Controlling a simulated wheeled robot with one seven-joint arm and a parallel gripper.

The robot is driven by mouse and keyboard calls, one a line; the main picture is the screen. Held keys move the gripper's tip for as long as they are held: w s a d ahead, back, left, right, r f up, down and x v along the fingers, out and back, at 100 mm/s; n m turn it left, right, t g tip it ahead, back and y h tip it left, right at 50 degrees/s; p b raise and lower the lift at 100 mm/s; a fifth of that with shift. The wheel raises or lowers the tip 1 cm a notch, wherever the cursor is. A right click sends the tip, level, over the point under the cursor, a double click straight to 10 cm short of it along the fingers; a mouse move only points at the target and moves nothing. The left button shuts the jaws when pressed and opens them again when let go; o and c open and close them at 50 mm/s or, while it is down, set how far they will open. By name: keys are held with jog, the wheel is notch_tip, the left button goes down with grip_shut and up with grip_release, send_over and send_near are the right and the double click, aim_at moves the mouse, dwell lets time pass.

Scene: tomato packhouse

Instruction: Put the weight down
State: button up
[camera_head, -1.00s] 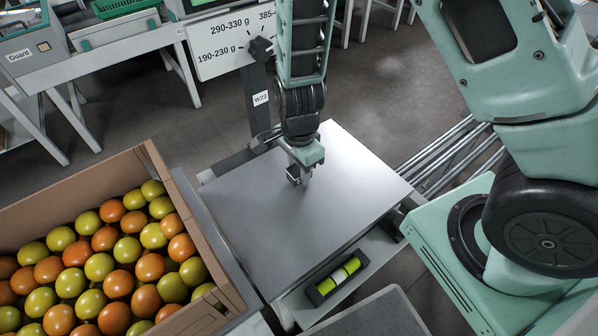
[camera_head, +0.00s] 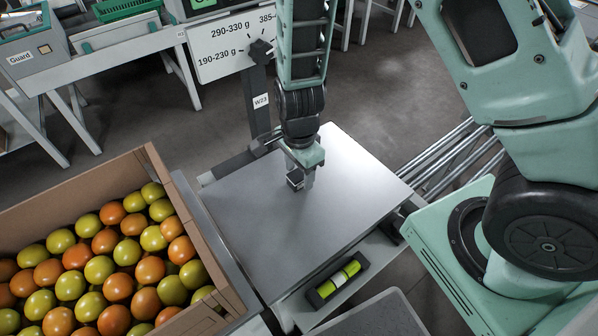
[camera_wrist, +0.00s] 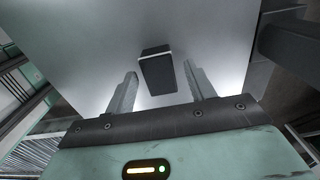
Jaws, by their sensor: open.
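The weight is a small dark block (camera_wrist: 157,74) with a pale edge along its top. In the wrist view it stands between my two fingers, with a gap on either side. In the head view the weight (camera_head: 295,180) is at the middle of the bare metal scale plate (camera_head: 262,225) and seems to rest on it. My gripper (camera_head: 303,178) is open, low over the plate, with its fingers around the weight. The exact contact under the weight is hidden.
A cardboard box (camera_head: 185,205) of green and orange tomatoes stands left of the plate. A post (camera_head: 257,100) with a weight-range dial sign (camera_head: 228,45) rises behind it. A yellow-green spirit level (camera_head: 338,279) lies in front. The plate around the weight is clear.

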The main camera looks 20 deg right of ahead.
aim_at(299, 174)
notch_tip(299, 174, up, 11)
jog(key=p, duration=0.3)
jog(key=s+a+r+n, duration=0.2)
jog(key=s+r+n, duration=0.4)
jog(key=n, duration=0.5)
jog(key=s+a+r+n, duration=0.3)
jog(key=s+r+n, duration=0.4)
jog(key=s+n, duration=0.4)
jog(key=shift+a+n+y, duration=0.3)
jog(key=shift+n, duration=0.5)
jog(key=shift+r, duration=0.1)
notch_tip(299, 174, up, 5)
jog(key=p, duration=0.5)
